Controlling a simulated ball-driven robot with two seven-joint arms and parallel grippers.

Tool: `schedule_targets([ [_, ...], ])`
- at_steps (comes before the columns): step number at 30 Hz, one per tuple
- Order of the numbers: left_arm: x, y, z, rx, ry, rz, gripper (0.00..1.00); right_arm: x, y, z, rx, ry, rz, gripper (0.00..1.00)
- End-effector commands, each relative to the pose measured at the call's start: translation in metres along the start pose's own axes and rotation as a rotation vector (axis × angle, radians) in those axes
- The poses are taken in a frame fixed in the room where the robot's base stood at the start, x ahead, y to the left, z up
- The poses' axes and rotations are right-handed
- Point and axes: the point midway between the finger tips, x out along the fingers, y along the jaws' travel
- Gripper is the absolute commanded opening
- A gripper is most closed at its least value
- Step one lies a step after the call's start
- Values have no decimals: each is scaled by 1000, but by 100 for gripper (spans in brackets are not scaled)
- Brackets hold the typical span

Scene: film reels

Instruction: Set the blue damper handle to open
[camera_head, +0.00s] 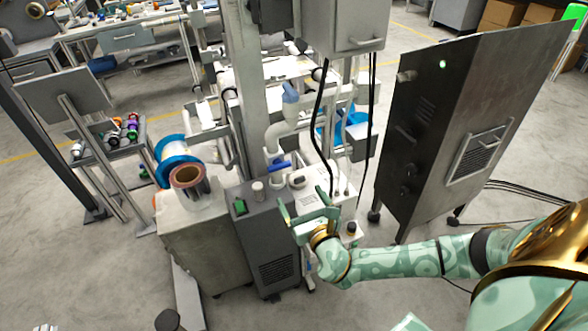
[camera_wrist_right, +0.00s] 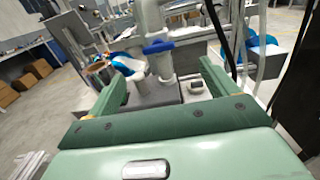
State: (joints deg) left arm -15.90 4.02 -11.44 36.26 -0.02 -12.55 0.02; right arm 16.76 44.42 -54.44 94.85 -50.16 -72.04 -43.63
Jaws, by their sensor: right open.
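The blue damper handle (camera_head: 280,165) sits across a pale grey vertical pipe (camera_head: 276,135), just beyond my right gripper in the head view. In the right wrist view the blue handle (camera_wrist_right: 158,47) lies nearly level across the pipe, between and beyond the fingers. My right gripper (camera_head: 308,202) is open and empty, its fingers spread and pointing toward the pipe; it also shows in the right wrist view (camera_wrist_right: 163,72). It is apart from the handle. My left gripper is not in view. No open or shut marking is readable.
A dark cabinet (camera_head: 440,125) stands to the right. Black cables (camera_head: 321,110) hang close to the right of the pipe. A dark grey box (camera_head: 266,235) with a green button stands below left, beside a blue-rimmed reel (camera_head: 174,149).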

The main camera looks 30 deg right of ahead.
Motion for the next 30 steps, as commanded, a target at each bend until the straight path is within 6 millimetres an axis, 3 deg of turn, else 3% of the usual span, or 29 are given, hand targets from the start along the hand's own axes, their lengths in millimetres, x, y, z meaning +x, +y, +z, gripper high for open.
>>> schedule_targets([
  [6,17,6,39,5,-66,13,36,59,0,-5,0,1,-2,85],
  [15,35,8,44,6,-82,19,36,117,-1,-5,1,4,-3,85],
  [21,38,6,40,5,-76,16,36,129,-1,-3,1,4,-3,85],
  [28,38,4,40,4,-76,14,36,130,-1,-2,2,4,-3,85],
  [29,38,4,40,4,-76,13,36,130,-1,-2,2,4,-3,83],
  [30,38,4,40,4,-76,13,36,130,-1,-2,2,4,-3,72],
])
